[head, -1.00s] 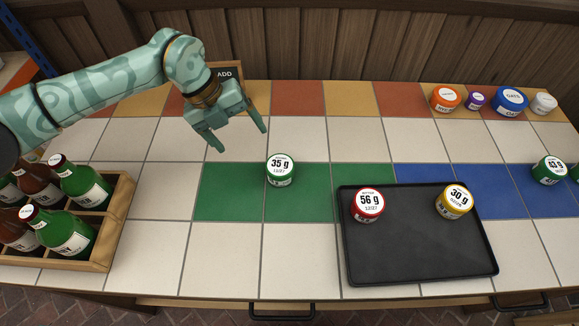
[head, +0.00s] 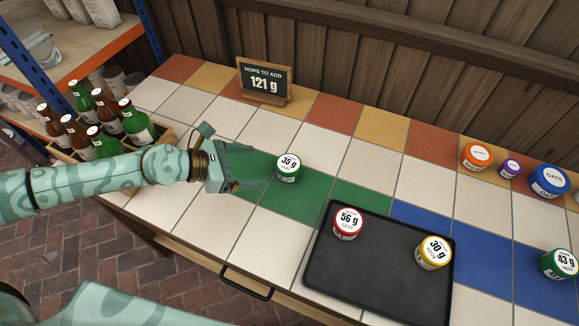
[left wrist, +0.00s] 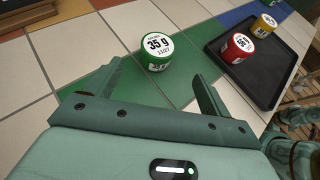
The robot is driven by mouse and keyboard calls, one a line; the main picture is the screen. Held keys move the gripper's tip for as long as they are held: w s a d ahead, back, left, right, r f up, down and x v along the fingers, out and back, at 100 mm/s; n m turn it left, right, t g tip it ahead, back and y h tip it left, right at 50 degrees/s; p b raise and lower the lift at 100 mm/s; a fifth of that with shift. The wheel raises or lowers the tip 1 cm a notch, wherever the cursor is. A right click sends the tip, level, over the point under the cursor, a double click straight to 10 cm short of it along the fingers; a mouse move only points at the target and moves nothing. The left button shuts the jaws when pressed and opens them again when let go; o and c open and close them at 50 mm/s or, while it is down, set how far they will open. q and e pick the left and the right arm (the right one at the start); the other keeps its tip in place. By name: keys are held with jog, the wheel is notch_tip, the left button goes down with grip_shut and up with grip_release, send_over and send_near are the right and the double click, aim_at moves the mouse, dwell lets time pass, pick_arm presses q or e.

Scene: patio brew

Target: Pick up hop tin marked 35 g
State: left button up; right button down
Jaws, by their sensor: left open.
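The green hop tin marked 35 g (head: 288,168) stands upright on the green tiles in the head view. It also shows in the left wrist view (left wrist: 156,54), just beyond my open fingers and roughly between their lines. My left gripper (head: 262,168) is open and empty, low over the counter, to the left of the tin and pointing at it. In the left wrist view its two fingers (left wrist: 158,82) are spread wide, with a gap between them and the tin.
A black tray (head: 330,273) holds a red 56 g tin (head: 347,222) and a yellow 30 g tin (head: 433,253). A green 43 g tin (head: 560,264) stands at right. A sign (head: 264,84) reads "HOPS TO ADD 121 g". A bottle crate (head: 65,155) is behind my left arm.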

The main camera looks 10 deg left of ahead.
aim_at(284, 164)
pick_arm(q)
jog(key=x, duration=0.6)
jog(key=b+x, duration=0.1)
jog(key=x, duration=0.4)
jog(key=shift+w, duration=0.25)
jog(key=c, duration=1.1)
